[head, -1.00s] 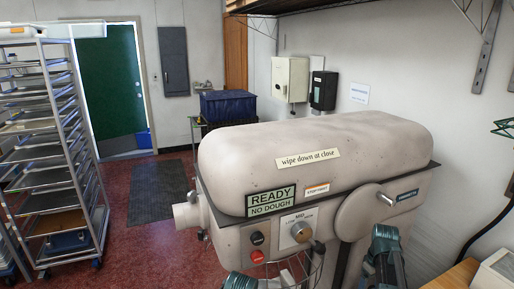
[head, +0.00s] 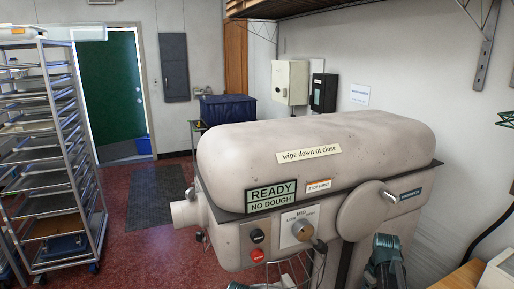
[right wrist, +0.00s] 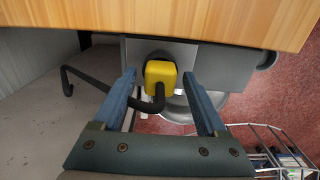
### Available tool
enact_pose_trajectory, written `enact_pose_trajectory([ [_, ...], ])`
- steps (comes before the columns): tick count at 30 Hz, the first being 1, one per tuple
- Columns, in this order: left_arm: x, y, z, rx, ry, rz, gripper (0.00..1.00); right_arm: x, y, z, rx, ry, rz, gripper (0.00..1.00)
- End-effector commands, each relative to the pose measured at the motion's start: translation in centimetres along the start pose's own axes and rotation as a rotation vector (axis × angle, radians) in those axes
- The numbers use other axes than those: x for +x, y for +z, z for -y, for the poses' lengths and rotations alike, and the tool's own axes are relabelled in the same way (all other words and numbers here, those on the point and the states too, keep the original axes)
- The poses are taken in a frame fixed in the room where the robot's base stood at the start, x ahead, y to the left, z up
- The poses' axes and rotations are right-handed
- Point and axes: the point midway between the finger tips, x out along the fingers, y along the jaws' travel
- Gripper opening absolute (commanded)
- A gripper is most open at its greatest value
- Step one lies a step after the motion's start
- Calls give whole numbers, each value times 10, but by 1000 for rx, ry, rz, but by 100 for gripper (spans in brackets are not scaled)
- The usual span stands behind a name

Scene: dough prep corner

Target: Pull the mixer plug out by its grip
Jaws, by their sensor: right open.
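The mixer plug (right wrist: 161,77) is a yellow block with a black cord in the right wrist view, against a dark grey housing under a wooden edge. My right gripper (right wrist: 159,74) is open, its two blue fingers on either side of the plug with gaps visible. How far the plug lies beyond the fingertips is unclear. The mixer (head: 315,160) is large and cream in the head view; the plug is hidden there. My right arm shows at the bottom of the head view. Only a sliver of my left arm shows, its fingers out of frame.
The black cord (right wrist: 105,87) bends below the plug and runs left. The wooden table (right wrist: 170,18) overhangs the plug. A wire basket (right wrist: 280,150) stands at lower right. In the head view, a tray rack (head: 48,150) stands left and open red floor (head: 150,250) lies between.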

Motion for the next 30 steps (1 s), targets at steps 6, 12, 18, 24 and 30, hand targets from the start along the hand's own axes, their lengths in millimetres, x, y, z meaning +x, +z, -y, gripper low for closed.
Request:
enact_pose_trajectory([
  [6, 0, 0, 0, 0, 0, 0, 100, 0, 0, 0, 0, 0, 0, 75],
  [12, 0, 0, 0, 0, 0, 0, 100, 0, 0, 0, 0, 0, 0, 68],
  [18, 0, 0, 0, 0, 0, 0, 100, 0, 0, 0, 0, 0, 0, 32],
  [24, 0, 0, 0, 0, 0, 0, 100, 0, 0, 0, 0, 0, 0, 0],
  [30, 0, 0, 0, 0, 0, 0, 100, 0, 0, 0, 0, 0, 0, 0],
])
